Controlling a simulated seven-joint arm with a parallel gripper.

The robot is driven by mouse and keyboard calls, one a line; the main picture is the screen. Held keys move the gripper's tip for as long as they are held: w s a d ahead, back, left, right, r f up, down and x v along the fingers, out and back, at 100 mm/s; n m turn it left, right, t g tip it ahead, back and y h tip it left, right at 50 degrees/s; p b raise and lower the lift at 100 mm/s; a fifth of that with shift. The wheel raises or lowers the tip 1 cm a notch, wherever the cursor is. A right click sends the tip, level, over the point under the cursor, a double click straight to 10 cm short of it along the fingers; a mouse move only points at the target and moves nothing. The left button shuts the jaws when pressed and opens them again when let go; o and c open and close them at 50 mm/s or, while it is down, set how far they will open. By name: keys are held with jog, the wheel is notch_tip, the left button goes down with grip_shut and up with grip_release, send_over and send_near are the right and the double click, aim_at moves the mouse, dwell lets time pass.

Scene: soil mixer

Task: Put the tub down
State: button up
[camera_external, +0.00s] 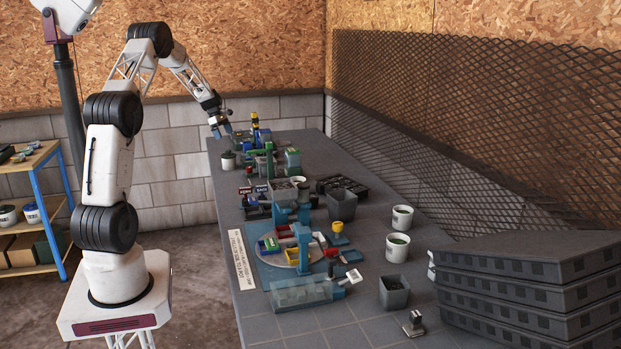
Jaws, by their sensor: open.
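My gripper (220,133) is open at the far left end of the table, with nothing visible between its fingers. A small white tub (228,161) with a dark or green top stands upright on the table just below it, near the left edge. The gripper appears apart from and above this tub. Two more white tubs stand on the right side of the table: one with dark contents (402,218) and one with green contents (397,248). Which of them is the task's tub cannot be told.
A blue machine with a round turntable (290,252) and colored bins fills the middle of the grey table (365,310). A black tray (342,187), grey pots (342,206) and stacked dark trays (535,285) stand around it. A mesh fence (470,120) borders the right.

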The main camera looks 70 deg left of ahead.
jog(key=w+d+r+m, duration=0.3)
jog(key=w+d+r, duration=0.15)
jog(key=d, duration=0.65)
jog(key=w+d+r+m+g, duration=0.1)
jog(key=w+d+r+m, duration=0.4)
jog(key=d, duration=0.6)
jog(key=w+d+r+m, duration=0.1)
jog(key=w+d+r, duration=0.4)
jog(key=d, duration=0.5)
jog(key=s+d+r+m+y, duration=0.15)
jog(key=d+r+m, duration=0.3)
jog(key=d, duration=0.95)
jog(key=s+d+r+m, duration=0.25)
jog(key=s+d, duration=0.25)
jog(key=d, duration=0.7)
jog(key=s+d+r+m, duration=0.1)
jog(key=s+d+m, duration=0.3)
jog(key=d, duration=0.8)
jog(key=s+d+f+m, duration=0.1)
jog(key=s+d+m, duration=0.3)
jog(key=s+d, duration=0.3)
jog(key=s+d+f+m, duration=0.2)
jog(key=s+d+m, duration=0.2)
jog(key=s+d, duration=0.3)
jog(key=s+y, duration=0.1)
jog(key=s, duration=0.2)
jog(key=shift+s+d+f+m, duration=0.3)
jog(key=shift+s+m, duration=0.05)
jog(key=shift+m, duration=0.05)
